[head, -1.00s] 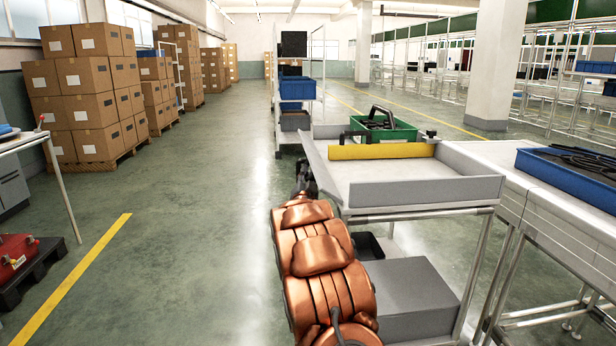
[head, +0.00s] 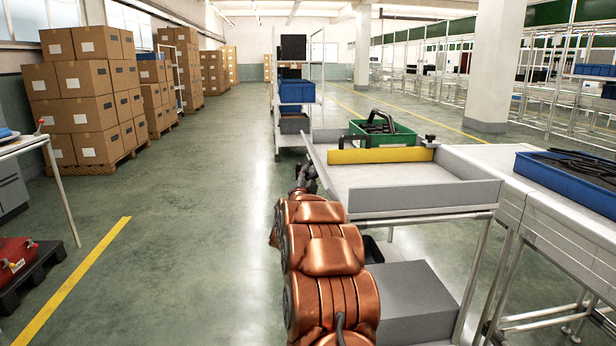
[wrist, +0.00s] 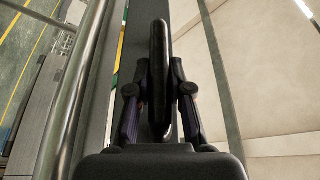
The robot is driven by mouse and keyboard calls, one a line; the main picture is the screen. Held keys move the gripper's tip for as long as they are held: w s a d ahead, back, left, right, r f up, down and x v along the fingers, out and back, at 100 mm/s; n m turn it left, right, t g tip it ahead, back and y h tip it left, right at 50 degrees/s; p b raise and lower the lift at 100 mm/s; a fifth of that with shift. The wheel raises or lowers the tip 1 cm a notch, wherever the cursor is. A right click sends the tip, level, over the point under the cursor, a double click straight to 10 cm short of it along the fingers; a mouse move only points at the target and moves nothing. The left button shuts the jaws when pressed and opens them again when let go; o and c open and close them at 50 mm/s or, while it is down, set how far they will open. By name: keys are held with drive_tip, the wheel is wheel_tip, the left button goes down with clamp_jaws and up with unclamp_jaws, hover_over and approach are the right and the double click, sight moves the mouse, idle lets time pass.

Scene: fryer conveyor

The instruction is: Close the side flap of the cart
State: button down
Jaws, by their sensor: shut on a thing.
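The cart (head: 420,196) stands at centre right in the head view, with a grey tray top and a raised front wall. Its side flap (head: 322,168) is the long grey panel along the tray's left side and leans outward at an angle I cannot measure. My gripper (head: 303,182) is at the outer left side of this flap, mostly hidden behind my copper arm.
A yellow bar (head: 380,155) crosses the tray's far end, with a green crate (head: 390,135) behind it. A conveyor (head: 520,200) with a blue crate (head: 575,178) adjoins on the right. A grey box (head: 415,300) sits low under the tray.

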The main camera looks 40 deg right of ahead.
sight(312, 163)
drive_tip(key=shift+r+m+g+p, duration=0.3)
drive_tip(key=shift+r+m+g, duration=0.65)
drive_tip(key=shift+m, duration=0.75)
drive_tip(key=shift+s+d+r+m+g+y+p, duration=0.25)
drive_tip(key=shift+r+m, duration=0.15)
drive_tip(key=shift+m, duration=0.35)
drive_tip(key=shift+s+d+r+m+g+y+p, duration=0.1)
drive_tip(key=shift+d+r+m+y+p, duration=0.1)
drive_tip(key=shift+r+m, duration=0.4)
drive_tip(key=shift+d+f+m, duration=0.1)
drive_tip(key=shift+d+m, duration=0.05)
drive_tip(key=shift+m, duration=0.3)
drive_tip(key=shift+f, duration=0.15)
drive_tip(key=shift+a+f+n, duration=0.1)
drive_tip(key=shift+a+n, duration=0.1)
drive_tip(key=shift+n, duration=0.2)
drive_tip(key=c, duration=1.2)
unclamp_jaws()
drive_tip(key=shift+w, duration=0.15)
drive_tip(key=shift+o, duration=0.7)
drive_tip(key=shift+f, duration=0.1)
drive_tip(key=shift+s+d+f, duration=0.1)
drive_tip(key=shift+s+d, duration=0.05)
drive_tip(key=shift+s, duration=0.05)
